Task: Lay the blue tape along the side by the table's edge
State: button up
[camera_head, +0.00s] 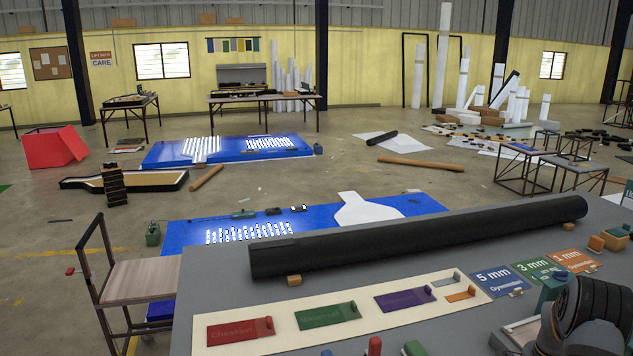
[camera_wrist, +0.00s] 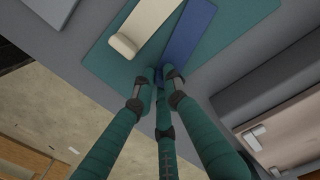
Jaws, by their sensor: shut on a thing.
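In the wrist view, the blue tape (camera_wrist: 190,35) is a flat strip lying on a teal board (camera_wrist: 98,50). Its near end reaches my gripper (camera_wrist: 160,74). My gripper has teal fingers, which are closed together on a small blue piece at that end; the fingertips partly hide the contact. A cream strip (camera_wrist: 150,20) with a rolled end lies beside the blue tape on its left. The grey table's edge runs diagonally below the board, with the floor beyond.
In the head view, a long black roll (camera_head: 420,238) lies across the grey table. A cream panel (camera_head: 340,325) bears red, green and purple strips. Coloured thickness cards (camera_head: 497,281) lie to its right. A wooden-topped cart (camera_head: 135,278) stands left of the table.

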jog(key=shift+r, duration=0.1)
grip_shut()
jog(key=shift+r+p, duration=1.3)
jog(key=shift+r, duration=0.65)
